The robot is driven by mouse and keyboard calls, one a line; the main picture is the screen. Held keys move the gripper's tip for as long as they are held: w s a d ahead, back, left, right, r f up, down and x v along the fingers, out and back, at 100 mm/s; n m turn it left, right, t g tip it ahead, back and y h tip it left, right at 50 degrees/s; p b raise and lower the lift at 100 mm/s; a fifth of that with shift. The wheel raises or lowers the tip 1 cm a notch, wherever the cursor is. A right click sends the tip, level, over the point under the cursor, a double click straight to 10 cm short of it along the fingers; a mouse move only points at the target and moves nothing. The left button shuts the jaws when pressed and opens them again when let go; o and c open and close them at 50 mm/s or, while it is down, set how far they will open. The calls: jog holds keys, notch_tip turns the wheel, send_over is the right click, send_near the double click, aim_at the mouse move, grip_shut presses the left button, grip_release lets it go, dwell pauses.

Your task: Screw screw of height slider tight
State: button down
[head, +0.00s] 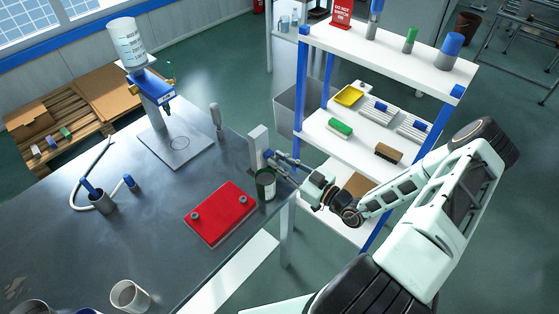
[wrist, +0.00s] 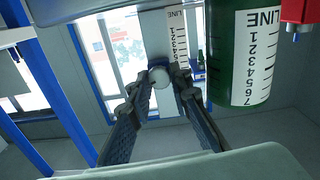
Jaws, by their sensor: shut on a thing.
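The screw (wrist: 159,77) shows in the wrist view as a pale round knob in front of an upright post with a printed number scale (wrist: 177,38). My gripper (wrist: 162,88) is shut on the screw, with one finger on each side of it. In the head view my gripper (head: 278,161) reaches in from the right to the grey post (head: 257,143) at the table's right edge. A blue part, likely the height slider (head: 268,155), sits at the post by my fingertips. The screw itself is too small to make out there, and its thread is hidden.
A green bottle (head: 265,185) stands close beside my gripper; its scale shows in the wrist view (wrist: 243,55). A red block (head: 220,213) lies on the dark table (head: 140,235). A white shelf (head: 350,150) with blue posts stands close behind my arm.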

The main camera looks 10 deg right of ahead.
jog(key=shift+m, duration=1.6)
jog(key=c, duration=1.8)
grip_release()
jog(key=shift+o, duration=0.2)
